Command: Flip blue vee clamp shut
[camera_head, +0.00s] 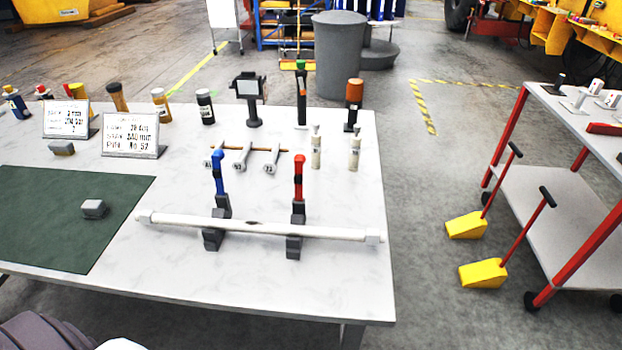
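The blue vee clamp (219,174) stands on the white table in the head view, left of the red one. Its blue arm points up, standing open above a dark block (213,239). The red vee clamp (298,178) also has its arm upright, above a second dark block (294,247). A long white bar (260,229) lies across both blocks, with its ends sticking out on either side. Neither gripper can be made out; only a dark ribbed part and a white part, likely of my own body, show at the bottom left edge.
Behind the clamps are a small rack with wrenches (242,157), two pale bottles (316,150), and a black stand (250,95). Two sign plates (131,134) and a green mat (60,215) with a grey block (94,209) lie left. A red-framed cart (545,165) stands right, beyond open floor.

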